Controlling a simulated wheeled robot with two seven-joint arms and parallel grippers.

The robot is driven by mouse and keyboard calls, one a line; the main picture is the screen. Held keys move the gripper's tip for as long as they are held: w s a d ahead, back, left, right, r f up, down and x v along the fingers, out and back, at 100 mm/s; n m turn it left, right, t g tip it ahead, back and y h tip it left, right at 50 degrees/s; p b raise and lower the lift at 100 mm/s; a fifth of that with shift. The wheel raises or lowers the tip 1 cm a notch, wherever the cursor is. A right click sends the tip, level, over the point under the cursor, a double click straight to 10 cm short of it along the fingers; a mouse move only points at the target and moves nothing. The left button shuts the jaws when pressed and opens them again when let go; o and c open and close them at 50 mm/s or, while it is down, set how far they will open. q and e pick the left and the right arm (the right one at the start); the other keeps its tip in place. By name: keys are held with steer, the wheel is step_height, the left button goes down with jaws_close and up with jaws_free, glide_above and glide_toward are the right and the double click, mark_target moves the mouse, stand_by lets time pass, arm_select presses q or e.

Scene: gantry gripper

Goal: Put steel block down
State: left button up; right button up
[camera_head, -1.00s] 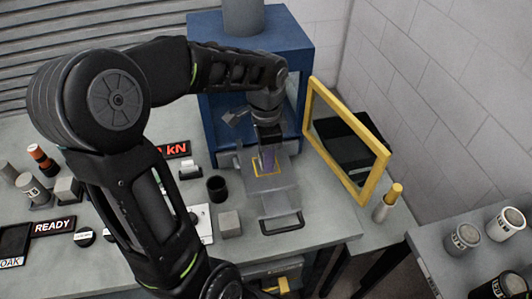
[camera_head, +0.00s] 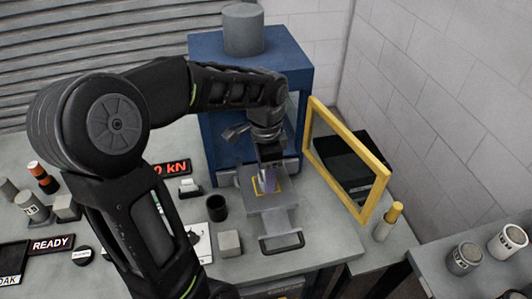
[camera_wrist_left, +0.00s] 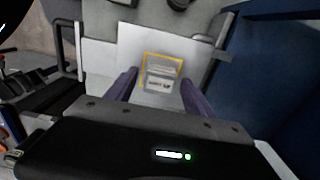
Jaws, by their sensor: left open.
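The steel block (camera_wrist_left: 160,79) is a small grey block with a pale label. In the left wrist view it sits inside a yellow square outline (camera_wrist_left: 178,60) on the pale tray plate (camera_wrist_left: 128,50). My left gripper (camera_wrist_left: 160,90) is open, with one purple finger on each side of the block and visible gaps between. In the head view my left gripper (camera_head: 267,180) points down over the yellow square on the tray, and its fingers mostly hide the block. My right gripper is not in view.
The tray stands before a blue press frame (camera_head: 250,48). An open yellow-framed guard door (camera_head: 375,205) is close on the right. A black cup (camera_head: 216,208) and another grey block (camera_head: 230,243) stand left of the tray. A yellow-capped bottle (camera_head: 388,222) stands at right.

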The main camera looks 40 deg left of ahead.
arm_select(q)
step_height(320, 180, up, 11)
steer(key=shift+r, duration=0.2)
